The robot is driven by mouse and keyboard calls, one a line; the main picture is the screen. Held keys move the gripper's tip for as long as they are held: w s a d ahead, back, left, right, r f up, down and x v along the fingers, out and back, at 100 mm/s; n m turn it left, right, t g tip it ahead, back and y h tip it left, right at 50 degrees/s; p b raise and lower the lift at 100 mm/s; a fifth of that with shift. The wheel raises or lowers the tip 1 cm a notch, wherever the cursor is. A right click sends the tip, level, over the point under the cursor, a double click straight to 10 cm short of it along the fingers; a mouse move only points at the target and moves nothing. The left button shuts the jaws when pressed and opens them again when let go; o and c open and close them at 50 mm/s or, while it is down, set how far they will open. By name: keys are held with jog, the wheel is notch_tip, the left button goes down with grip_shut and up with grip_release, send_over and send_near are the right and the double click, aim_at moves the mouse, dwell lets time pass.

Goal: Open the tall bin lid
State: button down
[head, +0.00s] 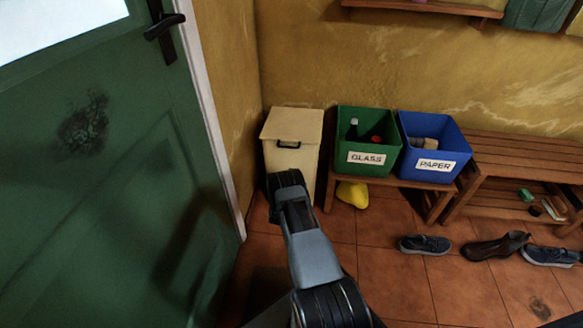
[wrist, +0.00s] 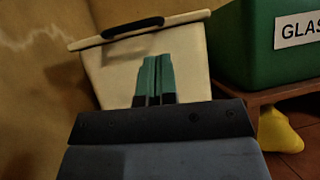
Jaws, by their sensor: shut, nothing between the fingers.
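The tall cream bin (head: 306,160) stands in the corner beside the green door. Its lid (head: 292,122) is down, with a dark handle (head: 289,144) at the front edge. The bin (wrist: 115,80) also shows in the wrist view, with the handle (wrist: 132,28) near the top. My gripper (wrist: 155,60) is shut and empty, in front of the bin's front face and below the handle in the wrist picture. In the head view my arm hides the lower part of the bin, and the fingertips are hidden.
A green GLASS box (head: 368,120) and a blue PAPER box (head: 432,135) stand on a low wooden bench right of the bin. A yellow object (head: 353,194) lies under it. The green door (head: 110,170) is close on the left. Shoes (head: 425,244) lie on the tiled floor at right.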

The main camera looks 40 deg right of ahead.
notch_tip(320, 180, down, 6)
jog(key=a+n+t+y+b, duration=0.1)
jog(key=n+t+y, duration=0.1)
jog(key=n+t, duration=0.1)
jog(key=w+d+r, duration=0.5)
jog(key=w+r, duration=0.1)
jog(key=r, duration=0.3)
jog(key=shift+d+r, duration=0.2)
